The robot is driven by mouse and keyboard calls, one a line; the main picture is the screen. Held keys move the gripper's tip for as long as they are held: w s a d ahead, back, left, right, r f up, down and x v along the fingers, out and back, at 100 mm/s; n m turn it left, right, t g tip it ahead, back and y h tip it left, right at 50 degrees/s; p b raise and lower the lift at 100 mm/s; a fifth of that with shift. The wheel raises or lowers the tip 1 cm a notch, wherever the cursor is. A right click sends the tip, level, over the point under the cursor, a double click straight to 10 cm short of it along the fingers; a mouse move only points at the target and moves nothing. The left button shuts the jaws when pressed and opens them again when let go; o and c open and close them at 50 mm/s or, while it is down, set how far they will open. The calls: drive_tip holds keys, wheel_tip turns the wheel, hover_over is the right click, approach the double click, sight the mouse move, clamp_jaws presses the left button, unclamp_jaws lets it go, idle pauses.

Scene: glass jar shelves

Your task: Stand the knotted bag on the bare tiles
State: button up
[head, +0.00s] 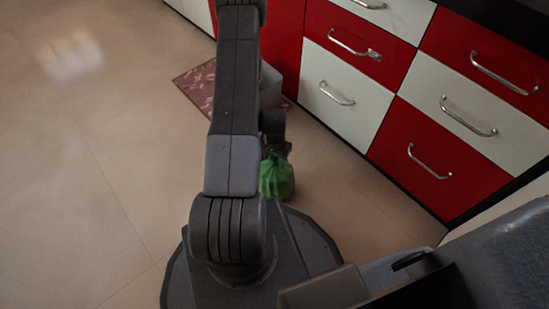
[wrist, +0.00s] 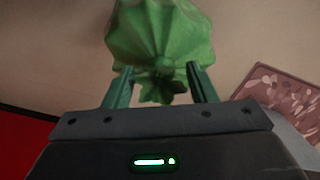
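The knotted bag (head: 277,178) is green and pleated. In the head view it shows below the end of my arm, close in front of my dark base, with its top partly hidden by the arm. In the wrist view the bag (wrist: 160,35) fills the top middle, its knotted tuft towards me. My gripper also shows in the head view (head: 275,150), small and dark. The bag's underside is hidden. Bare beige tiles (head: 90,170) spread to the left.
A reddish patterned mat (head: 198,86) lies ahead by the drawers, with a grey box-like thing (head: 270,84) on it, partly behind my arm. Red and white drawers (head: 345,100) with metal handles line the right. The floor on the left is clear.

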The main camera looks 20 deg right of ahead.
wheel_tip(320, 180, up, 12)
drive_tip(key=p, duration=0.5)
drive_tip(key=shift+r, duration=0.15)
